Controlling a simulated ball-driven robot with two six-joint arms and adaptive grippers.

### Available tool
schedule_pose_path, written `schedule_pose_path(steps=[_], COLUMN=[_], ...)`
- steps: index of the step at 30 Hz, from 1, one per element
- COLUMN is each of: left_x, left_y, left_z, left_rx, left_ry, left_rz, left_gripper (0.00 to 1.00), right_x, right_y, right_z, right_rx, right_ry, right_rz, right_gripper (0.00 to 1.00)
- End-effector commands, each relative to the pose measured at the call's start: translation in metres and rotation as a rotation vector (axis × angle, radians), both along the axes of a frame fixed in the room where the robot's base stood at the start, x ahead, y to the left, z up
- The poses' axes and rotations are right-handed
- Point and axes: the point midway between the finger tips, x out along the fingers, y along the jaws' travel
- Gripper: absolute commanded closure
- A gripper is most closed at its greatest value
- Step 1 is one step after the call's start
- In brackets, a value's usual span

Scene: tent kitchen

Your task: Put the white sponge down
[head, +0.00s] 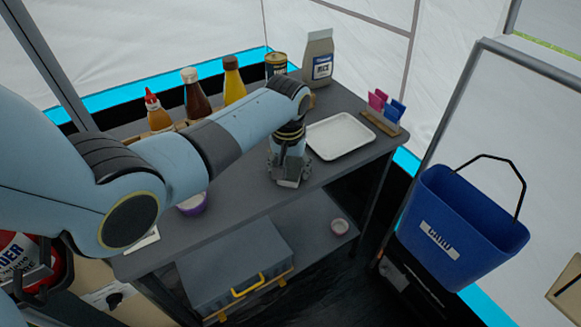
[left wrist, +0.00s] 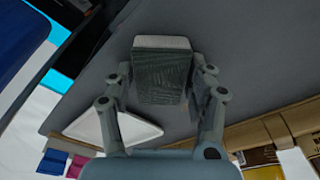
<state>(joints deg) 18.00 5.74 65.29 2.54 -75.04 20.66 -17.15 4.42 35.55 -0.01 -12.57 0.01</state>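My left gripper (head: 289,172) points down over the grey table top (head: 240,190), just left of the white tray. In the left wrist view my left gripper (left wrist: 163,72) has its fingers on both sides of a block, the sponge (left wrist: 161,78), and looks shut on it. The sponge shows a dark grey-green face and a pale whitish end. In the head view the fingers mostly hide it. It is close to the table top; I cannot tell whether it touches. My right gripper is in neither view.
The white tray (head: 341,136) lies empty beside the gripper. Bottles (head: 197,95), a can (head: 276,63) and a rice bag (head: 318,57) stand along the back. Pink and blue clips (head: 384,105) stand at the right corner. A purple bowl (head: 193,204) is partly behind my arm. A blue bin (head: 459,225) hangs right.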

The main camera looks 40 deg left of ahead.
Motion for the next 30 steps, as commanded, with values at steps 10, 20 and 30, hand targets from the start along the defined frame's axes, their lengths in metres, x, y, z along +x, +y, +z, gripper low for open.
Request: schedule_pose_path(steps=[10,20,30], left_x=[0.0,-0.006,-0.015], left_y=[0.0,-0.003,-0.006], left_z=[0.001,0.052,0.113], left_rx=[0.0,0.001,0.0], left_ry=[0.001,-0.004,-0.001], left_rz=[0.0,-0.001,0.0], left_gripper=[0.31,0.31,0.31], right_x=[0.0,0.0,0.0], right_y=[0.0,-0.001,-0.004], right_z=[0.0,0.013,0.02], right_rx=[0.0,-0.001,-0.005], right_ry=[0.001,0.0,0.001], right_rz=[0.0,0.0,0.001], right_gripper=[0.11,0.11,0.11])
